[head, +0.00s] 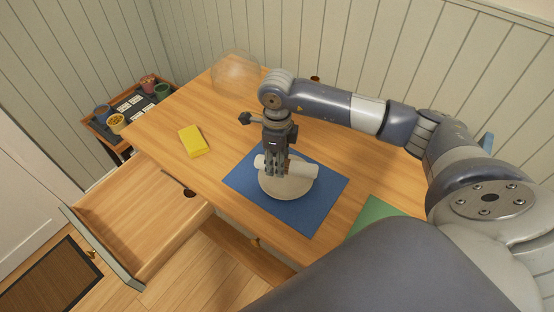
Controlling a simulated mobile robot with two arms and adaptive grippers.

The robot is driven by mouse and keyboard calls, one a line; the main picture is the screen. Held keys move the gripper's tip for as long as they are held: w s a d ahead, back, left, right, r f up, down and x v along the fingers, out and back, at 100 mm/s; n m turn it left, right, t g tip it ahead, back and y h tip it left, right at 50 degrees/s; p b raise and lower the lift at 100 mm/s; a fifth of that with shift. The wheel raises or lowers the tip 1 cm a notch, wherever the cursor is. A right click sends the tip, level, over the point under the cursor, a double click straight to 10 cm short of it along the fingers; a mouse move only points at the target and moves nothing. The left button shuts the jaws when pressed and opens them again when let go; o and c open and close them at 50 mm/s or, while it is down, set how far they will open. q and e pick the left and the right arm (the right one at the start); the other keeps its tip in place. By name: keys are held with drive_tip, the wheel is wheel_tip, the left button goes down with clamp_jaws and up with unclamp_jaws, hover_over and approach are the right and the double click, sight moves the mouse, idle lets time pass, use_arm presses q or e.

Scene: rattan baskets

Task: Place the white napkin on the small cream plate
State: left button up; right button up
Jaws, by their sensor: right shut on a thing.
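The white napkin (303,170) looks like a rolled white cylinder. My right gripper (277,172) is shut on it and points down. The small cream plate (287,190) lies right below, on a blue mat (314,214). The napkin is over the plate in this view; I cannot tell whether it touches the plate. The gripper hides part of the napkin and the plate's far side. My left gripper is not in view.
A yellow block (193,141) lies on the wooden table to the left. A clear dome (236,70) stands at the back. A drawer (140,215) is open at front left. A green mat (376,215) lies to the right. A side table with cups (116,121) stands far left.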

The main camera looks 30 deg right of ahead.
drive_tip(key=shift+f, duration=0.75)
drive_tip(key=shift+f+b, duration=0.35)
drive_tip(key=shift+b, duration=0.25)
drive_tip(key=shift+f, duration=0.15)
drive_tip(key=o, duration=1)
